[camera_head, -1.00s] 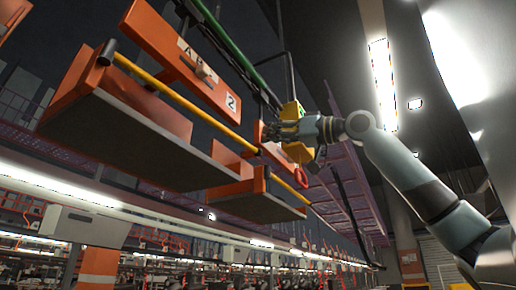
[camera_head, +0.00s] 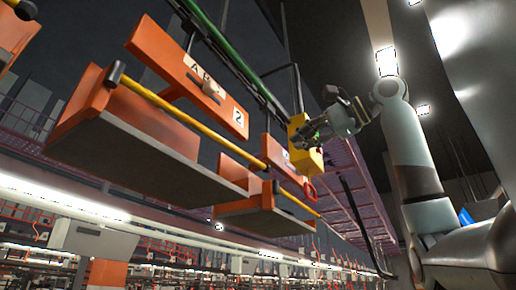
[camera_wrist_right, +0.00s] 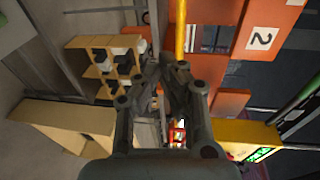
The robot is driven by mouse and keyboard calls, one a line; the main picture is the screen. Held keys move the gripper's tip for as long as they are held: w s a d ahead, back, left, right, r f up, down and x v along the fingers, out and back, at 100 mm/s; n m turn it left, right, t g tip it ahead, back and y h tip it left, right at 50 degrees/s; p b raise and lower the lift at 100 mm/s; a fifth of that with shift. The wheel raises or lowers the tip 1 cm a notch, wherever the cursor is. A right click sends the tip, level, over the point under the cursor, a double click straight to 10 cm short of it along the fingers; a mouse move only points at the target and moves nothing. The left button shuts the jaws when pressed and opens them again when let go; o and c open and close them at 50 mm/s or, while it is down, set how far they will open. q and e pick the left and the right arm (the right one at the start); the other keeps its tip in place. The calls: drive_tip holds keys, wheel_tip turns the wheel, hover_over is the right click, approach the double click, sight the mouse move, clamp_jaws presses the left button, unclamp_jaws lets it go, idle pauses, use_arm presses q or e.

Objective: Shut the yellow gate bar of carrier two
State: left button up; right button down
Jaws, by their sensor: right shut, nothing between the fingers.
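Carrier two (camera_head: 200,82) hangs at the upper left in the head view, orange with a white "2" plate; the plate also shows in the right wrist view (camera_wrist_right: 262,38). Its yellow gate bar (camera_head: 190,118) runs slantwise along the open side above the grey tray floor, with a black end cap at upper left. A yellow bar (camera_wrist_right: 180,28) also shows beyond my fingertips in the wrist view. My right gripper (camera_head: 308,136) is shut and empty, right of carrier two and apart from its bar. My left gripper is not in view.
A yellow box (camera_head: 305,158) hangs beside my right gripper, with a red ring (camera_head: 309,190) below it. Another orange carrier (camera_head: 262,222) hangs beyond carrier two. A green rail (camera_head: 225,55) runs overhead. A shelf (camera_wrist_right: 105,60) with dark and white items shows in the wrist view.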

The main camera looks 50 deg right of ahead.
drive_tip(key=w+a+p, duration=0.2)
drive_tip(key=w+p, duration=0.3)
drive_tip(key=w, duration=0.8)
drive_tip(key=shift+r, duration=0.35)
drive_tip(key=shift+w, duration=0.1)
